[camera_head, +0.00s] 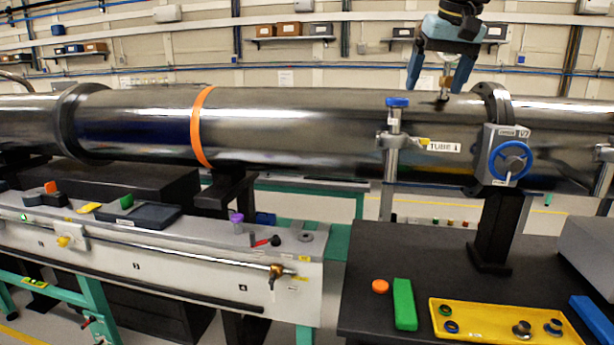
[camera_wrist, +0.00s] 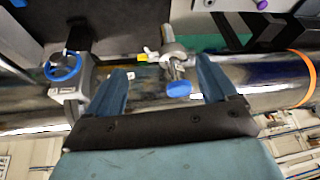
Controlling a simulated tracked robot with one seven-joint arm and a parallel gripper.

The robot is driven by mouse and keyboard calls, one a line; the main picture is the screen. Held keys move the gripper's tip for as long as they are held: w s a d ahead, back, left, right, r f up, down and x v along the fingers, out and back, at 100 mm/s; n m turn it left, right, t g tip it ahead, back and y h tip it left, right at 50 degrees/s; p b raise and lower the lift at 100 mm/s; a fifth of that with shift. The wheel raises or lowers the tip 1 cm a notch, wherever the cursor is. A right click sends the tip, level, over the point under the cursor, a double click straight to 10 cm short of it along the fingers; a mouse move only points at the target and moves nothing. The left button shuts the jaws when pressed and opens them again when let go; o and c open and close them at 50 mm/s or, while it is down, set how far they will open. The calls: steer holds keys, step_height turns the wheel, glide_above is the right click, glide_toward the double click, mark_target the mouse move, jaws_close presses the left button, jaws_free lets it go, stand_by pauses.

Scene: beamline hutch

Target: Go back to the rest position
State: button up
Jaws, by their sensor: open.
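My gripper (camera_head: 434,78) shows at the upper right of the head view, above and behind the long metal beam tube (camera_head: 290,125). Its blue fingers point down and are spread apart. In the wrist view my gripper (camera_wrist: 168,85) is open, with no object clearly held between the fingers. The blue-capped clamp post (camera_wrist: 178,88) appears between and beyond the fingertips there, close to the right finger. It also shows in the head view (camera_head: 397,101), left of my gripper. I cannot tell from these views how far the fingers are from the tube.
A blue handwheel valve (camera_head: 510,161) sits on the tube's right. Below are a dark bench (camera_head: 362,315) with a yellow tray (camera_head: 475,308), a green block (camera_head: 404,304) and an orange puck (camera_head: 380,286). A grey rail bench (camera_head: 170,262) stands left. Wall shelves (camera_head: 290,40) hold boxes behind.

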steer(key=s+f, duration=0.9)
steer(key=f, duration=0.2)
steer(key=s+a+f, duration=0.1)
steer(key=s+f, duration=0.8)
steer(key=f, duration=0.3)
steer(key=shift+s+a+f+t+h, duration=0.15)
steer(key=shift+s+t+h, duration=0.15)
steer(key=shift+t, duration=0.1)
